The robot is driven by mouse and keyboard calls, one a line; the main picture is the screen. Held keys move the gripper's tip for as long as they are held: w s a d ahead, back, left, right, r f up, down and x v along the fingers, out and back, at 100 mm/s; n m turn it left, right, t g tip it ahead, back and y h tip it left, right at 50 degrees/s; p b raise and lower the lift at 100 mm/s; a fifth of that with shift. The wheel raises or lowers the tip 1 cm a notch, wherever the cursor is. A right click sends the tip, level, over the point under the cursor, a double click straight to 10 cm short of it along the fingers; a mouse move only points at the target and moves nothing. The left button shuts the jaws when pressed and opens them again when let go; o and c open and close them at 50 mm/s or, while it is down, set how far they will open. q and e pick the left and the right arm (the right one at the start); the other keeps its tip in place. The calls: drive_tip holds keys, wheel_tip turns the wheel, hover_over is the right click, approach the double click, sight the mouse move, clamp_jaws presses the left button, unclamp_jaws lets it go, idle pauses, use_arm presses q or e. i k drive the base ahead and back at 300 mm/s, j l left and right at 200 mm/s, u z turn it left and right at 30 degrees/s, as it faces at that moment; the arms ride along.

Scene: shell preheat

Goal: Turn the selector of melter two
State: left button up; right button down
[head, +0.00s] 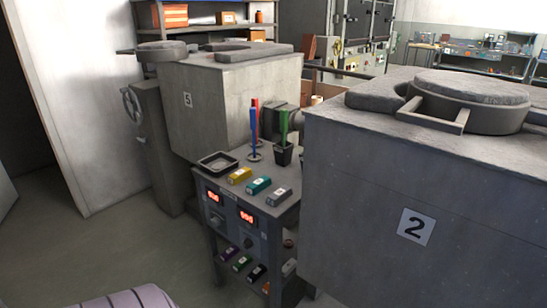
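A grey block-shaped melter labelled 2 (416,226) fills the right of the head view, with a round lid (470,88) on top. Left of it stands a grey control cart with a front panel (230,228). The panel has a left red display (215,197) and a right red display (246,217). Below them are a round dark left knob (217,220) and a round dark right knob (249,240). Their markings are too small to read, so I cannot tell which knob belongs to melter two. Neither of my grippers is in view.
A similar block labelled 5 (187,100) stands behind the cart, with a handwheel (132,107) at its left. The cart top holds a tray (217,163), coloured blocks (258,186) and a dark cup (283,153). Clear floor (130,235) lies left of the cart.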

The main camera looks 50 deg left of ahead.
sight(247, 243)
drive_tip(key=u, duration=1.65)
